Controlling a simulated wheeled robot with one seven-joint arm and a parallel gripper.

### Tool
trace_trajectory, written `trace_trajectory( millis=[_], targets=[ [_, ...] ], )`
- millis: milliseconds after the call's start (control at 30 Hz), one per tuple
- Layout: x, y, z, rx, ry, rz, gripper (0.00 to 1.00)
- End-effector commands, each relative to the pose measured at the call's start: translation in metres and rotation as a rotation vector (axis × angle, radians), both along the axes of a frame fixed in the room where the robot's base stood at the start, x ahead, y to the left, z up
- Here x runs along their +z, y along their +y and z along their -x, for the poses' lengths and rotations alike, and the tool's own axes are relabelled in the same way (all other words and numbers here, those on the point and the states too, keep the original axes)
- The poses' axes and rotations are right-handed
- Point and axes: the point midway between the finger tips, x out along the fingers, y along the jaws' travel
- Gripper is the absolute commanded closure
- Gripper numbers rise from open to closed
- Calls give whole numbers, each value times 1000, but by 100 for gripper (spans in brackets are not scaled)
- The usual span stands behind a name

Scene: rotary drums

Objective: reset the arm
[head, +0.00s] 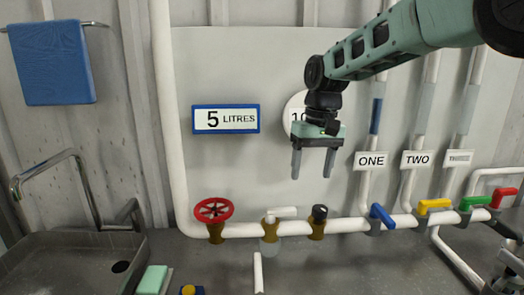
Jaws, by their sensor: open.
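My gripper (311,164) hangs at the end of my green arm (390,45) in the head view, pointing down. Its two grey fingers are apart, with nothing between them. It is in front of the grey wall panel, above the white horizontal pipe, and apart from both as far as I can tell. My arm reaches in from the upper right. My wrist covers part of a round white dial (293,108) on the panel.
A sign (226,119) reads 5 LITRES. The pipe (345,225) carries a red wheel valve (214,210), a white-handled tap (281,212), a black knob (319,213) and blue (381,215), yellow (434,205), green (474,202) and red levers (503,196). A sink (75,265) stands at left.

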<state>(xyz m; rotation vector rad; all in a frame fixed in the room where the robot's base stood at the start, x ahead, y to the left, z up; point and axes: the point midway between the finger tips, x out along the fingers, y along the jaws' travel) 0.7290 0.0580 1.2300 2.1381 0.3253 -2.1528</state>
Motion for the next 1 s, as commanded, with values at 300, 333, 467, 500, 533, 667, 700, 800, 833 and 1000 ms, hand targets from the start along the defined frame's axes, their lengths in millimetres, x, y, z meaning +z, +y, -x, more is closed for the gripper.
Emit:
trace_trajectory(
  millis=[300,333,467,500,533,667,700,800,833,1000],
  targets=[
    [-34,46,176,244,-7,-39,35],
    [-39,46,193,268,-10,-36,35],
    [-61,36,261,355,-24,-18,35],
    [-67,31,278,378,-29,-9,35],
    [-72,28,290,393,-32,-4,35],
    [-87,13,324,440,-43,16,35],
    [-90,10,330,449,-45,21,35],
    [-94,5,338,460,-49,26,35],
    [-94,5,339,461,-48,28,35],
    [-95,4,339,461,-47,28,35]
  ],
)
